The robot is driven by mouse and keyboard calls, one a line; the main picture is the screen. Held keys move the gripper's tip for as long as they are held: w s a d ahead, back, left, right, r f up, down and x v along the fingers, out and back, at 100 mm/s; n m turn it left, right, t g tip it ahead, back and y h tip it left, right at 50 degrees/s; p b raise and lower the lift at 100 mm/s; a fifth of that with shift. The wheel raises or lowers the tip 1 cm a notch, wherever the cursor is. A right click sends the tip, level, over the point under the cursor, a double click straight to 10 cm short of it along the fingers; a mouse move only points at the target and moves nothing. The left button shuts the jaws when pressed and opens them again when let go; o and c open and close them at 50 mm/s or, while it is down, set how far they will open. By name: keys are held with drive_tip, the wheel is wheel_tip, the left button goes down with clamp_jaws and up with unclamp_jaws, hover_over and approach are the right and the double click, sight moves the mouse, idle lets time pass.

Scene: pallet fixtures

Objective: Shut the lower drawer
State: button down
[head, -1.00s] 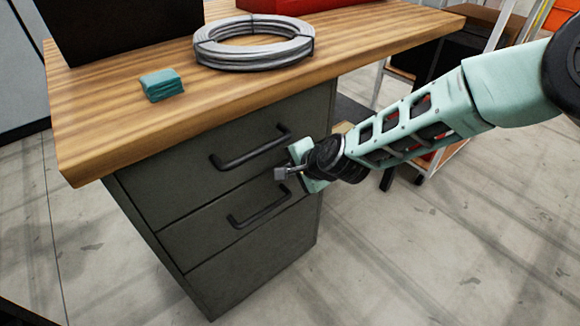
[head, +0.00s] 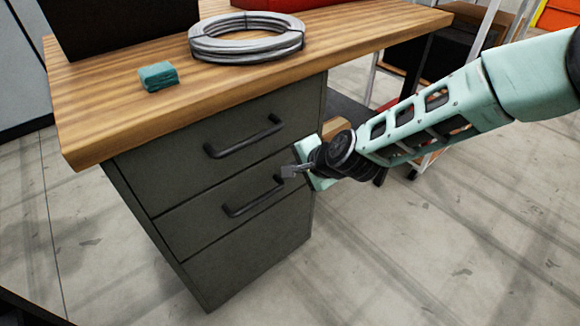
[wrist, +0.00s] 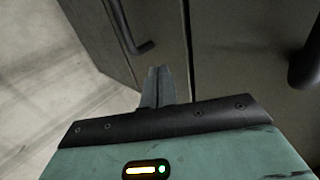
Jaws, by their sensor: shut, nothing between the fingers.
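The grey cabinet has an upper drawer (head: 200,125) and a lower drawer (head: 190,222), each with a dark bar handle. The lower drawer's face looks flush or nearly flush with the faces around it; a small gap is hard to tell. My gripper (head: 288,171) is shut and empty at the right end of the lower handle (head: 252,198), close to the drawer front. In the wrist view, the shut fingers (wrist: 158,72) point at the front beside the seam between the drawers, with one handle (wrist: 125,28) at upper left. Whether the fingertips touch the front cannot be told.
The wooden worktop (head: 330,40) overhangs the drawers. It carries a grey cable coil (head: 247,50), a teal block (head: 158,76) and a dark box (head: 120,25). A cart stands behind my arm at right. The floor (head: 400,260) in front is clear.

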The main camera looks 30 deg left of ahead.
drive_tip(key=s+d+r+n+g+h, duration=0.1)
drive_tip(key=s+d+r+n+h, duration=0.25)
drive_tip(key=s+d+r, duration=0.65)
drive_tip(key=s+d+r+n+g+h, duration=0.15)
drive_tip(key=s+d+n, duration=0.35)
drive_tip(key=d, duration=1.1)
drive_tip(key=s+d+r+n+g+h, duration=0.1)
drive_tip(key=s+d+r+n+h, duration=0.25)
drive_tip(key=s+d+r, duration=0.65)
wheel_tip(320, 180, up, 13)
drive_tip(key=w+d+p, duration=0.2)
drive_tip(key=p, duration=1.6)
drive_tip(key=shift+w, duration=0.1)
